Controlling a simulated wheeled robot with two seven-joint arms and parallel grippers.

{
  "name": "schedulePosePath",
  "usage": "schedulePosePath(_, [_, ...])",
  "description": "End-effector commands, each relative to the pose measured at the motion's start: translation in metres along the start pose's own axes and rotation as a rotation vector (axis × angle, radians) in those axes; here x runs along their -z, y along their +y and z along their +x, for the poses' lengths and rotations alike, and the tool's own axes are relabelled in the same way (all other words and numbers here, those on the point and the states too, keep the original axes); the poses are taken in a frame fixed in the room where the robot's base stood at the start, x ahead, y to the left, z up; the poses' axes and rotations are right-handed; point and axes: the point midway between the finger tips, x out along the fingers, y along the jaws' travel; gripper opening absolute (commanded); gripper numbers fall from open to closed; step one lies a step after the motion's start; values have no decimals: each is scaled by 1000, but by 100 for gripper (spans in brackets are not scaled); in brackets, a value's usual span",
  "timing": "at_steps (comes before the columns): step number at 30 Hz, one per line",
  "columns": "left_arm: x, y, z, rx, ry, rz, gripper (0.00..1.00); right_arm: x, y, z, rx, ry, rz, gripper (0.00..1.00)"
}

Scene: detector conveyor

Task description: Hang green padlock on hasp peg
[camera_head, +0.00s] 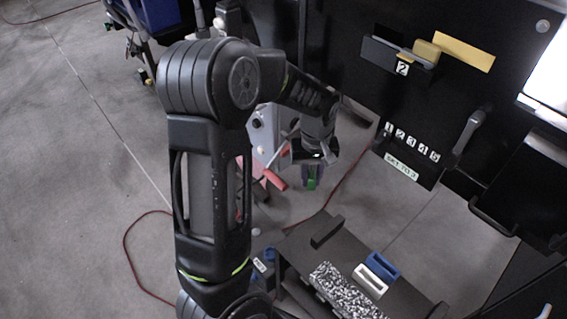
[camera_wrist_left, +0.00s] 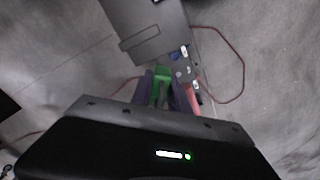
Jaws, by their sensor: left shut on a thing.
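The green padlock (camera_wrist_left: 161,76) is between the purple-grey fingers of my left gripper (camera_wrist_left: 163,88) in the left wrist view. In the head view my left gripper (camera_head: 312,182) is shut on it, and a small green part of the padlock (camera_head: 311,184) shows below the fingers. They hang in the air over the floor, left of the black panel. The hasp peg cannot be made out for sure; a yellow bar (camera_head: 463,51) and a yellow block (camera_head: 426,49) are on the panel at the upper right. My right gripper is not in view.
A dark shelf (camera_head: 300,246) below holds a blue padlock-like piece (camera_head: 382,266), a white one (camera_head: 370,281) and a speckled block (camera_head: 340,290). A row of numbered tags (camera_head: 411,141) and a black handle (camera_head: 470,130) are on the panel. A red cable (camera_head: 345,183) runs on the floor.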

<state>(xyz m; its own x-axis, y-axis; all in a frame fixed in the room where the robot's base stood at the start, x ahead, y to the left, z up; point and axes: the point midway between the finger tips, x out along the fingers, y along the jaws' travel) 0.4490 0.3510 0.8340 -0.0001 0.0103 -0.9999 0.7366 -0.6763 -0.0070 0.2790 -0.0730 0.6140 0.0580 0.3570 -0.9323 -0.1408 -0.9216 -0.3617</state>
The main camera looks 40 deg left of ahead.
Motion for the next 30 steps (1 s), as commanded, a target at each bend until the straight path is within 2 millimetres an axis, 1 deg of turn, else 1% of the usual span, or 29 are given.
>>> schedulePosePath(1, [6,-17,-10,-4,1,-87,0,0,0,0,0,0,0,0])
schedulePosePath(3, [10,-36,-21,-4,-1,-195,0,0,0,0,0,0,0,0])
schedulePosePath(6, [14,-57,-32,-5,-5,-311,0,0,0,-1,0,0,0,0])
schedulePosePath(9, [15,-68,-38,-6,-7,-376,0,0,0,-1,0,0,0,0])
schedulePosePath(14, [15,-73,-40,-5,-10,-401,0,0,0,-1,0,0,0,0])
schedulePosePath(23, [15,-72,-39,-6,-9,-397,0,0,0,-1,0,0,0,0])
schedulePosePath(30, [19,-67,-39,-5,-9,-396,0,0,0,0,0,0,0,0])
